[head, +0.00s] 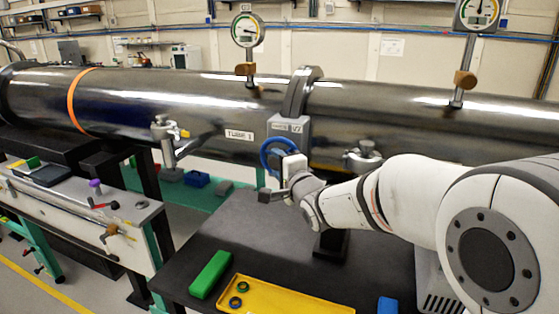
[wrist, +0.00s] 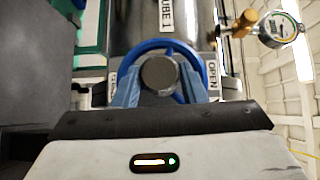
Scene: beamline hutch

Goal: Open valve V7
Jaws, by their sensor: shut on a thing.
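Valve V7 is a grey body (head: 290,128) with a small label, mounted on the large dark tube. Its blue handwheel (head: 276,150) faces my side. My gripper (head: 283,178) is at the handwheel, with the arm reaching in from the right. In the wrist view, my gripper's two blue-grey fingers (wrist: 160,88) stand on either side of the round dark hub (wrist: 159,72), closed on the wheel. The blue rim (wrist: 185,50) arcs behind them. An OPEN label (wrist: 212,72) shows right of the wheel; a label on the left is partly hidden by a finger.
The tube (head: 200,100) carries a "TUBE 1" label and two gauges (head: 247,30) (head: 479,14). A dark table (head: 225,240) below holds a green block (head: 210,274), a yellow tray (head: 290,300) with rings and a blue block (head: 387,304).

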